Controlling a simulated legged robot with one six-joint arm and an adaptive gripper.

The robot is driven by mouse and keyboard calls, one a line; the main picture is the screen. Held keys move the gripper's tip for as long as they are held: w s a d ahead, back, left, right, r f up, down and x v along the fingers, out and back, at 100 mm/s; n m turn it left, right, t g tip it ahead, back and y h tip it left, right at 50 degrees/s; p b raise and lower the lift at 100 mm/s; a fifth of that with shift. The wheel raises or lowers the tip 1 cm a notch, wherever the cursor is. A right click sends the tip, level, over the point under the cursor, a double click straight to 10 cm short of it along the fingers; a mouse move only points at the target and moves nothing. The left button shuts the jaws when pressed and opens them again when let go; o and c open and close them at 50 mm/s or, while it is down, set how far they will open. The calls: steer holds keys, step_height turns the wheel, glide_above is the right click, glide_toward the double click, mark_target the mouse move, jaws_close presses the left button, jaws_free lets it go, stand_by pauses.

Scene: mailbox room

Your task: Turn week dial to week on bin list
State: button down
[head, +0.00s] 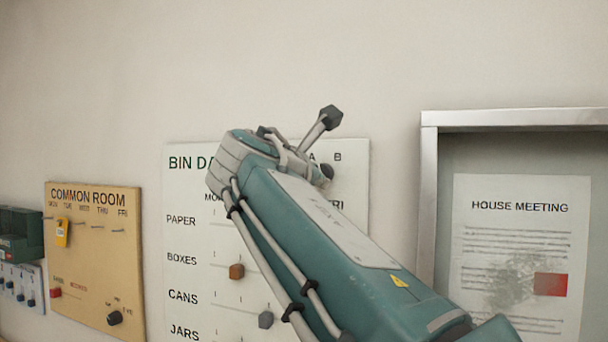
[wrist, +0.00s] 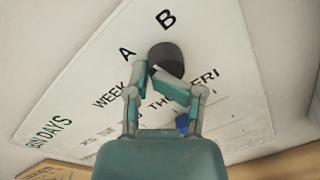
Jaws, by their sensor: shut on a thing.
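The week dial (wrist: 166,58) is a dark round knob near the letters A and B on the white bin days board (wrist: 85,105). In the wrist view my gripper (wrist: 152,74) has its fingers closed on the near edge of the dial. In the head view the board (head: 185,195) is partly behind my arm, and only a bit of the dial (head: 327,171) shows beside it. The letters A and B stand above the dial there. I cannot see a pointer mark on the dial, so its setting is unclear. The gripper fingers are hidden in the head view.
The board has rows for paper, boxes, cans and jars, with a brown knob (head: 236,271) and a grey knob (head: 265,319). A tan common room board (head: 90,260) hangs to the left. A framed notice case (head: 430,200) with a house meeting sheet (head: 520,235) is at right.

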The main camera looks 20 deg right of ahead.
steer(key=shift+d+f+m+y, duration=0.15)
steer(key=shift+m+y, duration=0.1)
steer(key=shift+m, duration=2.05)
steer(key=shift+d+f+m+y, duration=0.15)
steer(key=shift+m+y, duration=0.1)
steer(key=shift+m, duration=2.05)
steer(key=shift+c, duration=1.3)
jaws_free()
steer(key=shift+r, duration=0.15)
